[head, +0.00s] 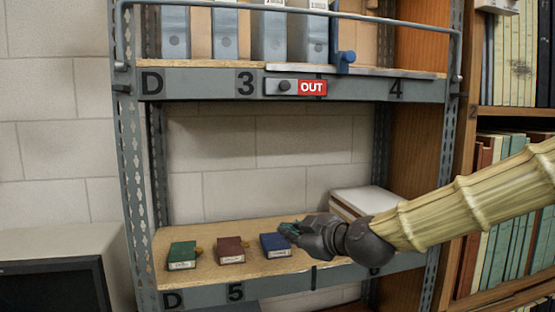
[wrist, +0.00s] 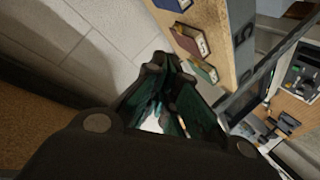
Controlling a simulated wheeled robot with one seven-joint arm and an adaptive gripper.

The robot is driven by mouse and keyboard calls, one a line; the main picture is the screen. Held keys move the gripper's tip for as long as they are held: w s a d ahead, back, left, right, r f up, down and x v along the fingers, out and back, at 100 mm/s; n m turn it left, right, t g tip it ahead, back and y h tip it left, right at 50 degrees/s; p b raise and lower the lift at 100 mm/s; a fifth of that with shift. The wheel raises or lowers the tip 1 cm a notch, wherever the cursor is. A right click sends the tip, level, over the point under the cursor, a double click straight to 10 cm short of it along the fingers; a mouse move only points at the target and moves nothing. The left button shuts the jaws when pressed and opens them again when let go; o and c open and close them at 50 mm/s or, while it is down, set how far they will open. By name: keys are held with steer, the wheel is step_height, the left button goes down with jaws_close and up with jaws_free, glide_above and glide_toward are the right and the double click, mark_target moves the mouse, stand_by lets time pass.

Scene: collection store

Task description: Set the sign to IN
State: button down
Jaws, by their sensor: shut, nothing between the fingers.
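The sign (head: 296,87) is a small slider plate on the grey edge of the upper shelf, between the numbers 3 and 4. It has a dark round knob (head: 284,87) on its left and a red panel reading OUT (head: 312,87) on its right. My gripper (head: 288,231) is below the sign, at the lower shelf, close to the blue box and apart from the sign. It is shut and empty. In the wrist view my gripper's fingers (wrist: 168,100) show with dark green pads; the sign is not seen there.
White-topped books (head: 365,200) lie behind my arm.

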steer(key=s+r+n+t+y+p, duration=0.1)
steer(key=s+r+n+t+y, duration=0.2)
steer(key=r, duration=1.7)
steer(key=n+y, duration=0.1)
steer(key=n, duration=0.3)
glide_toward(284, 86)
steer(key=s+a+r, duration=0.3)
steer(key=s+a, duration=0.1)
steer(key=shift+s+a+r+p, duration=0.1)
steer(key=shift+s+a+p, duration=0.1)
steer(key=shift+p, duration=0.2)
steer(key=shift+w+a, duration=0.1)
steer(key=shift+w, duration=0.1)
steer(key=r+p+x, duration=0.1)
steer(key=p+x, duration=0.4)
steer(key=x, duration=0.5)
steer(key=d+f+p, duration=0.1)
steer(key=w+d+f+p, duration=0.1)
steer(key=d, duration=0.1)
steer(key=shift+f, duration=0.25)
